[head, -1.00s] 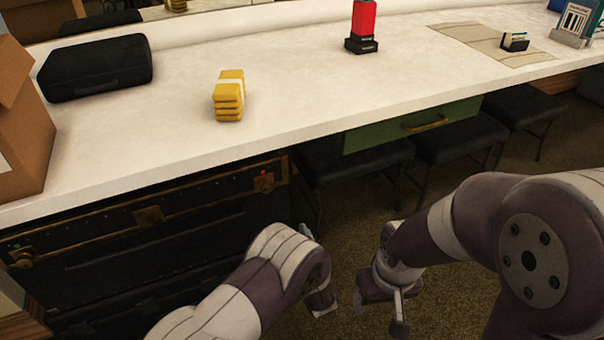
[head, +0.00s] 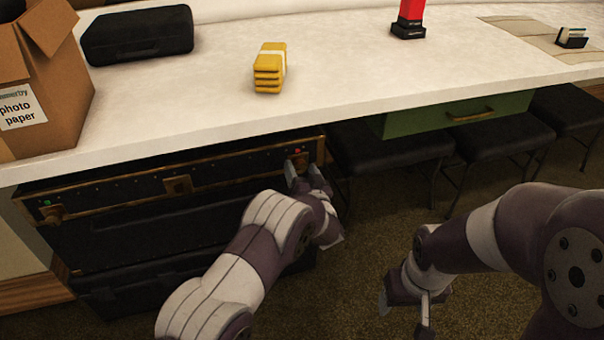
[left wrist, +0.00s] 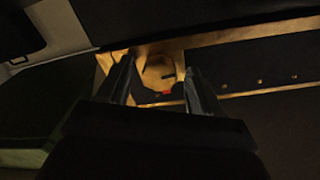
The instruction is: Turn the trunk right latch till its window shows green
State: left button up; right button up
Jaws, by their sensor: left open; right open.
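The black trunk (head: 130,205) with brass edging stands under the counter. Its right latch (head: 304,159) is at the upper right corner, and its small window shows red (head: 297,151). In the left wrist view the brass latch (left wrist: 158,74) lies between and beyond the fingers, with the red window (left wrist: 167,91) below it. My left gripper (head: 298,173) is open in front of this latch; contact cannot be told. The left latch (head: 53,213) has a green window. My right gripper (head: 405,304) is open and empty, low over the floor, away from the trunk.
The white counter (head: 345,95) overhangs the trunk closely. Yellow stacked bundles (head: 269,68), a black case (head: 138,35) and a cardboard box (head: 50,75) sit on it. Dark stools (head: 390,145) and a green drawer (head: 455,113) are right of the trunk.

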pick_arm(q)
jog(key=c, duration=1.1)
jog(key=shift+o, duration=0.2)
